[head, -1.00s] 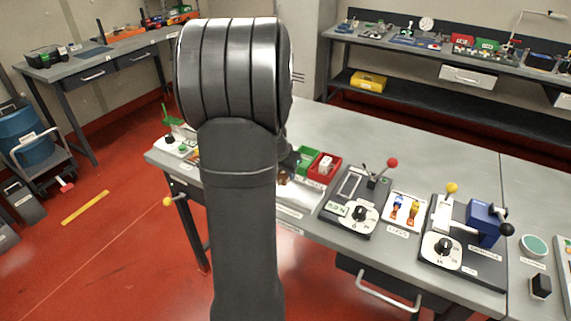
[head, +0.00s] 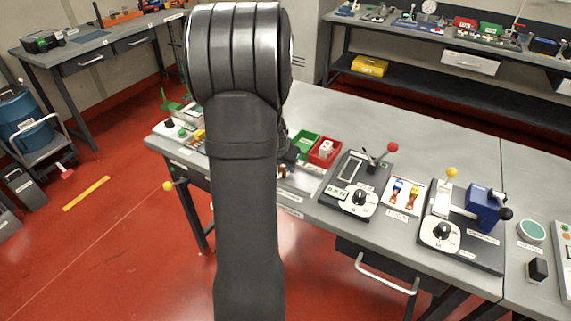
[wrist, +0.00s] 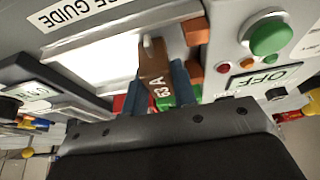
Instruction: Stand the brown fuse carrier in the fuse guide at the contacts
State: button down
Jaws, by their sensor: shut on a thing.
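The brown fuse carrier (wrist: 154,72), marked "63 A", shows in the middle of the wrist view. My gripper (wrist: 160,88) is shut on it, with a blue finger on either side. A light-coloured pin shows at the carrier's far end. The panel labelled as the guide (wrist: 78,10) lies at the upper left, beside a bright white area. Orange-brown blocks, perhaps the contacts (wrist: 195,31), lie just right of the carrier. I cannot tell whether the carrier touches them or is seated.
A green button (wrist: 268,37) and an "OFF" label (wrist: 263,79) lie right of the carrier. In the head view, green (head: 306,146) and red bins (head: 325,152) stand right of my arm, followed by a lever unit (head: 350,190). The table behind them is clear.

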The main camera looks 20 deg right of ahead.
jog(key=shift+f, duration=0.2)
jog(key=c, duration=1.1)
grip_release()
jog(key=shift+r, duration=0.15)
jog(key=v, duration=1.7)
jog(key=shift+r, duration=0.1)
jog(key=x, duration=1.7)
jog(key=shift+f, duration=0.25)
jog(key=shift+r, duration=0.1)
